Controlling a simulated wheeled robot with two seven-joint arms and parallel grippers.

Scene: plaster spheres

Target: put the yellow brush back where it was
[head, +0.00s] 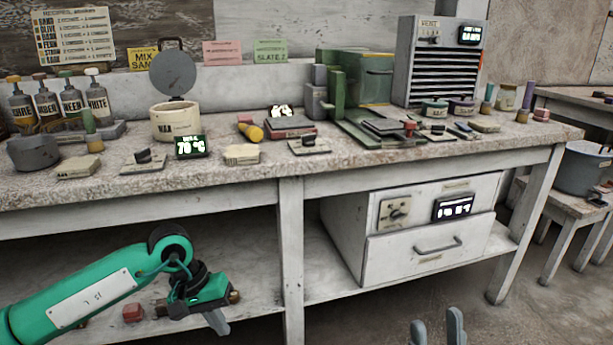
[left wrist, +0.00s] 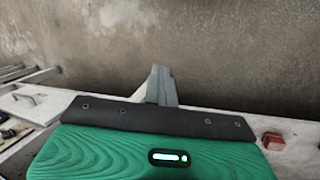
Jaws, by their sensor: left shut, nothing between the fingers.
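A short yellow cylinder (head: 250,131) lies on the bench top beside a low reddish block; it may be the yellow brush, but I cannot make out bristles. My left gripper (head: 218,321) hangs in front of the bench, below the top and near the lower shelf, well away from the yellow piece. In the left wrist view its fingers (left wrist: 160,86) are together and empty over the floor. My right gripper (head: 437,333) shows only as two grey fingertips at the bottom edge, apart with nothing between them.
The bench top (head: 225,180) is crowded with bottles, a white pot (head: 176,122), small blocks, a green press (head: 362,80) and a slatted cabinet (head: 445,65). A drawer unit (head: 425,245) and a red block (head: 132,313) rest on the lower shelf. A stool with a pan stands right.

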